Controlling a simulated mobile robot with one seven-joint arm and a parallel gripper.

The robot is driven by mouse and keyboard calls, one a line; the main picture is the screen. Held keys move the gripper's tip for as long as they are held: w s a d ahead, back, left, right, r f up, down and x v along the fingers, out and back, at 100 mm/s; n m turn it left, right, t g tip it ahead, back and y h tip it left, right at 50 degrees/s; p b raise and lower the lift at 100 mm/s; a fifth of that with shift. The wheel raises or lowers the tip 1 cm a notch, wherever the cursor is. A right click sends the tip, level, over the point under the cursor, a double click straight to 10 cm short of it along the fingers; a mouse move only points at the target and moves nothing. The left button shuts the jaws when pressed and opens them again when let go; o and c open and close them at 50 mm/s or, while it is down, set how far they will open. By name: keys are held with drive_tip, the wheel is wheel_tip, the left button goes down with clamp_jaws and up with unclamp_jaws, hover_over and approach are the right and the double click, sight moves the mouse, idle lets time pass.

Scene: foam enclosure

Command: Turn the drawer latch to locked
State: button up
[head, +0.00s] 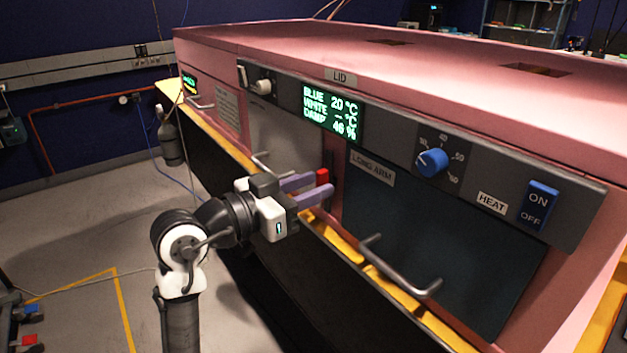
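A small red piece (322,176), which looks like the drawer latch, stands on a dark upright strip on the pink front, between the pale panel and the LONG ARM door. My gripper (322,184) is in front of it with two purple fingers pointing right. The fingers are apart, with a gap between them. Their tips are at or very near the red piece; I cannot tell whether they touch it. Part of the latch is hidden behind the fingers, and its locked or unlocked marking is not readable. The pale grey drawer front (285,135) with its bar handle is just left.
The dark LONG ARM door (440,240) has a bar handle (400,272) jutting out right of my gripper. A yellow ledge (335,238) runs below. Above is a control panel with a display (333,112), blue dial (432,162) and HEAT switch (538,204). Open floor lies left.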

drive_tip(key=shift+w+d, duration=0.3)
drive_tip(key=shift+d, duration=0.05)
clamp_jaws()
